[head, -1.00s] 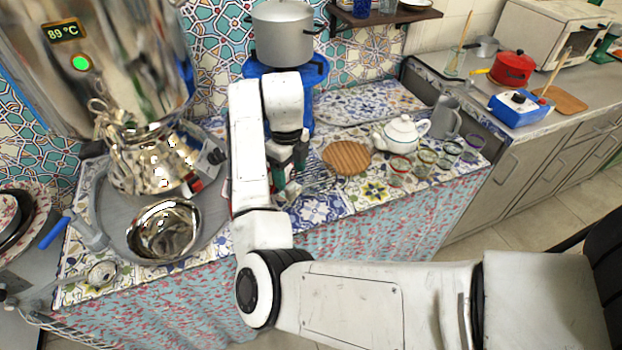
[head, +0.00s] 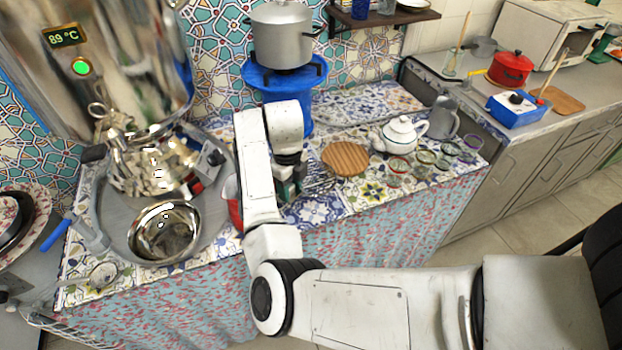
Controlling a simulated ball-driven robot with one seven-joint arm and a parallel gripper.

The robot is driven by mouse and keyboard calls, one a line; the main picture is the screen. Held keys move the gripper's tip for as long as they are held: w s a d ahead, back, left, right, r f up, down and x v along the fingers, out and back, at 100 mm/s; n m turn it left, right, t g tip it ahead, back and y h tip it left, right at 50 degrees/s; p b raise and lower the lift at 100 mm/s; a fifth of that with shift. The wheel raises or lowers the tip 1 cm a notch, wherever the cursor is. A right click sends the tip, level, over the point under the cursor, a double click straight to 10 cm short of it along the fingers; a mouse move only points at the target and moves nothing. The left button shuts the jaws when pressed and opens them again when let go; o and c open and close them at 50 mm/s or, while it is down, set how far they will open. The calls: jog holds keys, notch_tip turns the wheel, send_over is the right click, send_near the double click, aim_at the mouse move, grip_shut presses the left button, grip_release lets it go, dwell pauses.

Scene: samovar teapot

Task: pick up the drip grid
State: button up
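What looks like the drip grid, a small set of thin metal bars (head: 320,183), lies on the patterned tile counter left of the round wooden board. It is partly hidden by my arm, so its full outline does not show. My gripper (head: 287,190) points down at the left side of these bars, close to the counter. Its fingertips are mostly hidden behind my arm. I cannot tell whether it touches the grid or whether its fingers are open or shut.
The large samovar (head: 140,75) and a shiny metal bowl (head: 164,232) stand at left. The round wooden board (head: 345,158), white teapot (head: 399,134) and several glasses (head: 425,158) are at right. A pot (head: 281,35) sits on a blue stand (head: 285,82) behind.

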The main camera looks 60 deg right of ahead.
grip_shut()
jog(key=shift+r, duration=0.1)
dwell(0.3)
